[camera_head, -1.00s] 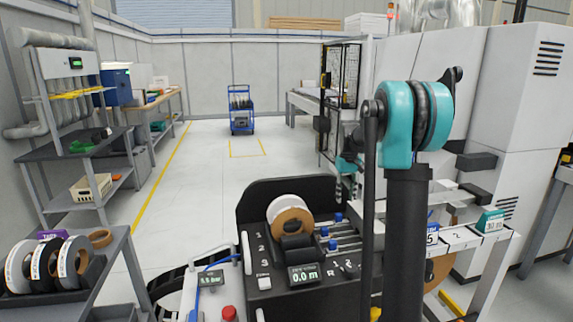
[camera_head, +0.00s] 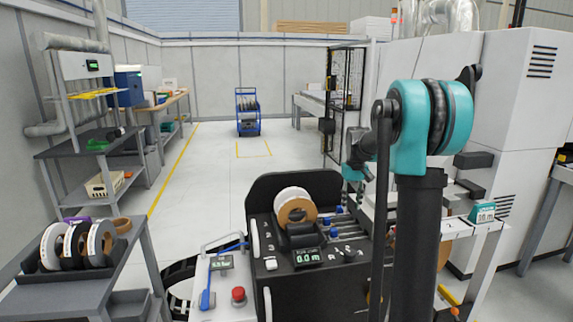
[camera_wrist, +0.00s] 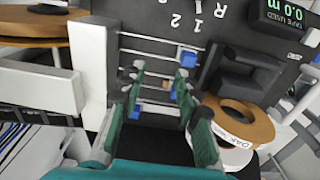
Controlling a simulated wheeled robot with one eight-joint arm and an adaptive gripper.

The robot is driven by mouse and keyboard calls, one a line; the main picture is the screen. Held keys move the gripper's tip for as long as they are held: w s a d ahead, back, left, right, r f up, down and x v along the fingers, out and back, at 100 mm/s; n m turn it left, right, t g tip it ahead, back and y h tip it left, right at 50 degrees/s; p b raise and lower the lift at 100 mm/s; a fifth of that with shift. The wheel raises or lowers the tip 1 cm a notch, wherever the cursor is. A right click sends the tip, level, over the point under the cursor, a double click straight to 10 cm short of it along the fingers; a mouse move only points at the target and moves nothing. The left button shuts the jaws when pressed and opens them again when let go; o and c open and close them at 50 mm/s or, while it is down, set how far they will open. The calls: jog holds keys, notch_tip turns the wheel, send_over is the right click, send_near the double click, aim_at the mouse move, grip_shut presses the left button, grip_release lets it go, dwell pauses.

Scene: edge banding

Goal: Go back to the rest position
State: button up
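My gripper (camera_wrist: 160,90) shows in the wrist view with its green fingers apart and nothing clearly held between them. It points at the black panel of the edge banding machine, close to the blue knobs (camera_wrist: 187,58) on their rails. In the head view my arm is raised at the right, and the gripper is hidden behind it. The machine's black panel (camera_head: 262,225) stands in front of me with a tape roll (camera_head: 297,208) on it. That roll also shows in the wrist view (camera_wrist: 255,122), right of the fingers.
A grey cart (camera_head: 75,296) with several tape rolls (camera_head: 78,243) stands at the left, near the machine. Shelves (camera_head: 85,148) line the left wall. A blue trolley (camera_head: 248,112) stands far back. The white floor (camera_head: 200,195) between is clear. Large white cabinets (camera_head: 510,110) stand at right.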

jog(key=s+a+f+t, duration=0.1)
jog(key=s+f, duration=0.3)
jog(key=s, duration=0.7)
jog(key=s+a+f+m+t, duration=0.1)
jog(key=s+f, duration=0.4)
jog(key=s, duration=0.5)
jog(key=s+a+f+m+t, duration=0.1)
jog(key=s+f, duration=0.3)
jog(key=s, duration=0.7)
jog(key=shift+s+a+f+t, duration=0.3)
jog(key=shift+a+t, duration=0.1)
jog(key=shift+a, duration=0.45)
jog(key=shift+d, duration=0.15)
